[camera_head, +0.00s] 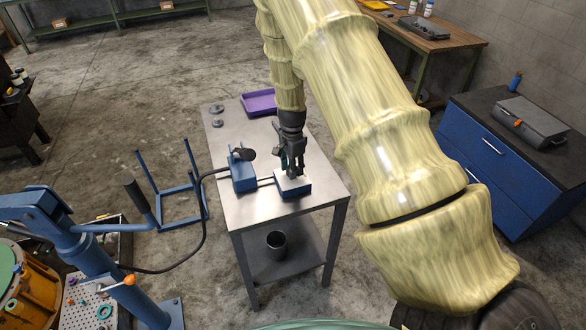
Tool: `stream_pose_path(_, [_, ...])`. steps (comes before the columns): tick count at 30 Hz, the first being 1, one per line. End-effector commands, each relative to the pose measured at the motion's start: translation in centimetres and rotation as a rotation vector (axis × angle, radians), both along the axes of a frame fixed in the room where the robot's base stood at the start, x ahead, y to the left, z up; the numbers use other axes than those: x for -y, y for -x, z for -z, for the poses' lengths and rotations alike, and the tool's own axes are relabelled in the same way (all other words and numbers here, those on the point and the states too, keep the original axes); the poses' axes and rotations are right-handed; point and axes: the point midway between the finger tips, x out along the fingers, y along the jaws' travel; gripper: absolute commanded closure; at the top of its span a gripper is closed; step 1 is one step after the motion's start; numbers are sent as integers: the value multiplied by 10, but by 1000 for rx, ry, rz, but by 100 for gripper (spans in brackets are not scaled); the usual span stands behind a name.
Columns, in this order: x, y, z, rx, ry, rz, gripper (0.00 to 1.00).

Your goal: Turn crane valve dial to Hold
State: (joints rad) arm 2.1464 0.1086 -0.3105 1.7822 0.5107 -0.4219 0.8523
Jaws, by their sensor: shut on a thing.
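A blue box with a pale top, which looks like the crane valve unit (293,186), sits on the steel table (319,205). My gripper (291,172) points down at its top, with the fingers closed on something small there. That is likely the valve dial, but the fingers hide it, so its setting cannot be read. A blue pump box (242,175) with a dark round part stands just left, joined to the unit by thin lines. A black hose runs from it to the blue crane (70,235) at lower left.
A purple tray (259,102) and grey discs (216,115) lie at the table's far end. A dark cup (276,243) stands on the lower shelf. A blue frame (178,195) is left of the table. A blue cabinet (490,160) stands right.

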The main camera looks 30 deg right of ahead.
Motion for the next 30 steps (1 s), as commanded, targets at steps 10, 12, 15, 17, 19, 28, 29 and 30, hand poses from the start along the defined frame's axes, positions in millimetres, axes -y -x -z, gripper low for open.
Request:
stream_pose_path(10, [1, 0, 1, 1, 0, -329, 88])
stream_pose_path(12, [1, 0, 1, 0, 0, -394, 88])
stream_pose_path(15, [1, 0, 1, 1, -1, -487, 88])
stream_pose_path(17, [1, 0, 1, 0, 0, -540, 88])
stream_pose_path(19, [1, 0, 1, 0, 0, -598, 88])
stream_pose_path(28, [1, 0, 0, 0, 0, -792, 88])
stream_pose_path(29, [1, 0, 0, 0, 0, -807, 88])
stream_pose_path(30, [1, 0, 0, 0, 0, -823, 88])
